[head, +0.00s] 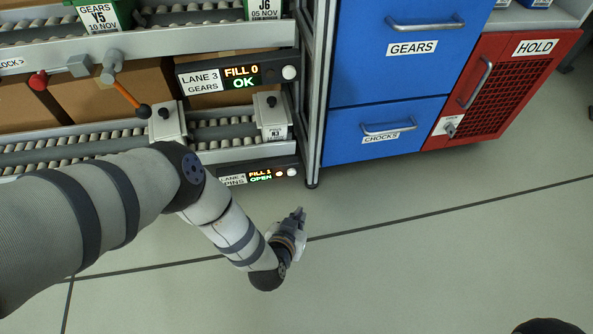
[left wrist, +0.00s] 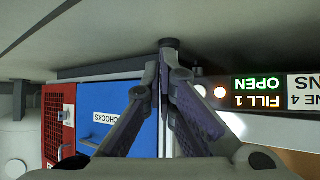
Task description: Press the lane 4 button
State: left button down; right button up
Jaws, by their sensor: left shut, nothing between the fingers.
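The lane 4 panel (head: 260,175) is on the end of the lower roller lane in the head view. Its display reads "FILL 1" and "OPEN". The white round lane 4 button (head: 292,173) is at its right end, beside a small lit orange-red lamp (head: 279,172). In the left wrist view the panel appears upside down at the right, with the button (left wrist: 201,91) close beside the fingers in the picture. My left gripper (head: 299,212) is shut and empty, below the button in the head picture and apparently apart from it. My right gripper is not in view.
The lane 3 panel (head: 232,76), reading "FILL 0" and "OK", with its white button (head: 289,73), is above. A rack post (head: 315,120) stands right of the panels, then blue drawers (head: 385,80) and a red hold cage (head: 510,85). The floor in front is clear.

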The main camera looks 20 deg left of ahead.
aim_at(292, 172)
pick_arm(q)
jog(key=shift+w+a+r, duration=0.1)
jog(key=shift+w, duration=0.1)
jog(key=w+a+b, duration=0.3)
jog(key=w+a, duration=0.2)
jog(key=w, duration=0.2)
dwell(0.4)
jog(key=shift+w, duration=0.25)
dwell(1.1)
jog(key=shift+w+a, duration=0.2)
